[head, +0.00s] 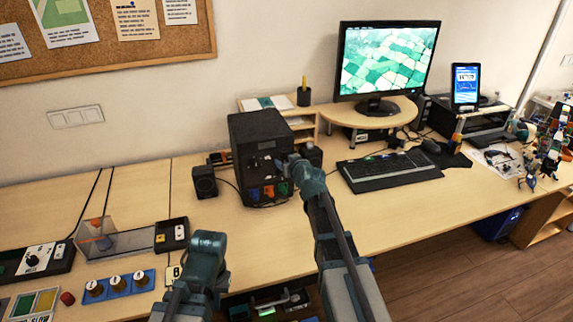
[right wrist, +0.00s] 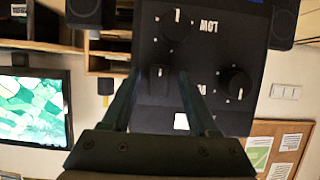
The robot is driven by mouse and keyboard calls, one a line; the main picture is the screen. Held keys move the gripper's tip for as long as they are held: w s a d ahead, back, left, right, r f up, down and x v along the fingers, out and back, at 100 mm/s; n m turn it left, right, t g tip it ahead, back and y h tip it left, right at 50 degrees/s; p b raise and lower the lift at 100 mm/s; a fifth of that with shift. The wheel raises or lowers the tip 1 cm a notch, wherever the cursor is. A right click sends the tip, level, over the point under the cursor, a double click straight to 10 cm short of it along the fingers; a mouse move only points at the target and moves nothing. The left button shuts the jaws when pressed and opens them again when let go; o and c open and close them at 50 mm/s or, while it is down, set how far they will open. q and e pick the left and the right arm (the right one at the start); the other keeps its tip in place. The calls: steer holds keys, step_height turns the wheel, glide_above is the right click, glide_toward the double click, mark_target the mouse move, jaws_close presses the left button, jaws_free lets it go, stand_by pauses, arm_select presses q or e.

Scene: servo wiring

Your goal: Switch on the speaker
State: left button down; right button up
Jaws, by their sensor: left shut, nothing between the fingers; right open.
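A black box (head: 262,130) stands mid-table, with a small black speaker (head: 204,182) to its left and another (head: 311,155) partly hidden to its right. I cannot tell for sure which is the task's speaker. In the right wrist view the box's dark front (right wrist: 205,52) appears upside down, with a small knob or switch (right wrist: 158,77), two round knobs (right wrist: 176,24) (right wrist: 234,83) and white lettering. My right gripper (right wrist: 160,74) is open, its fingertips on either side of the small knob; contact is unclear. My left gripper (head: 208,240) is shut and empty, low over the table's front.
A keyboard (head: 390,171) and monitor (head: 386,62) are to the right of the box. A clear bin (head: 105,243), a blue panel with knobs (head: 118,285) and switch boxes (head: 172,235) lie at the left. Bare table lies left of the small speaker.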

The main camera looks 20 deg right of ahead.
steer(key=shift+c, duration=0.2)
jaws_close()
steer(key=shift+f+t+b, duration=0.25)
steer(key=shift+t+b, duration=0.45)
steer(key=shift+b, duration=0.9)
steer(key=shift+f+t+b, duration=0.2)
steer(key=shift+t+b, duration=0.5)
steer(key=shift+b, duration=0.85)
steer(key=shift+w+r, duration=0.1)
steer(key=shift+o, duration=0.2)
jaws_free()
